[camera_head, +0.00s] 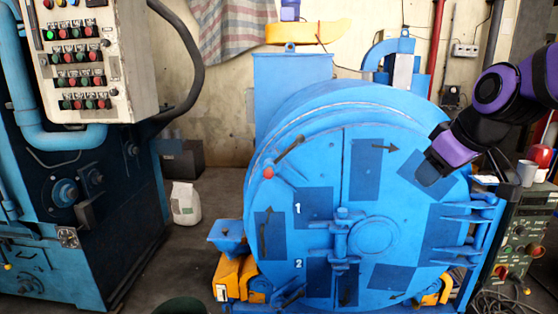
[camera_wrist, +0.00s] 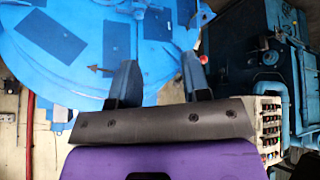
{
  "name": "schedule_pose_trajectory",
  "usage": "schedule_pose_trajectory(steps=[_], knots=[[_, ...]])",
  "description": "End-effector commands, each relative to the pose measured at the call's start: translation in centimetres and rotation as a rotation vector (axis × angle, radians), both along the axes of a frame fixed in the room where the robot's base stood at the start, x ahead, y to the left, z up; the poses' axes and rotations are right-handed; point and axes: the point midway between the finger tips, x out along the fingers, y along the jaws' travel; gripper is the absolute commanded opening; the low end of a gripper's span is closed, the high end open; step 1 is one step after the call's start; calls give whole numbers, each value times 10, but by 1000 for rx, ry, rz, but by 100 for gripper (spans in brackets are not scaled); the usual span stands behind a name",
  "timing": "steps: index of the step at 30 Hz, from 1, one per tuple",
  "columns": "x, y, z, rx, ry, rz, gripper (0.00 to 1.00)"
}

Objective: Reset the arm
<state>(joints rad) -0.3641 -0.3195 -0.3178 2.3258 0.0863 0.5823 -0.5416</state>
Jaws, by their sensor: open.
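My purple and black arm comes in from the right in the head view. My gripper (camera_head: 430,172) is in front of the upper right of the round blue drum door (camera_head: 375,195). In the wrist view my gripper (camera_wrist: 159,80) shows two blue-black fingers spread apart with nothing between them. The drum door (camera_wrist: 140,60) fills the upper left of that view, and I cannot tell the gap between it and the fingertips. The door looks closed, with a red-tipped lever (camera_head: 268,173) at its left edge.
A control box (camera_head: 95,60) with several buttons hangs over a dark blue machine (camera_head: 75,200) at left. A panel (camera_head: 525,235) with knobs and a red extinguisher (camera_head: 541,155) stand close at right. A white bag (camera_head: 185,204) sits on the floor left of the drum.

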Motion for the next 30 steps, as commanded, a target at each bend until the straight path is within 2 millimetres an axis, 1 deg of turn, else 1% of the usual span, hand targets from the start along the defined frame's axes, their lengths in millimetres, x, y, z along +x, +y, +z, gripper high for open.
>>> schedule_pose_trajectory(steps=[1, 5, 6, 9, 12, 15, 18, 21, 30], knots=[[-19, -5, 6, 21, 7, -40, 43], [-67, -10, 12, 64, 43, -150, 43], [-82, -11, 13, 73, 54, -186, 43], [-116, -13, 13, 86, 75, -279, 43], [-145, -14, 11, 91, 92, -363, 43], [-165, -14, 7, 91, 102, -431, 43], [-177, -14, 4, 88, 109, -473, 43], [-182, -15, 3, 87, 113, -491, 43], [-182, -14, 3, 87, 113, -492, 43]])
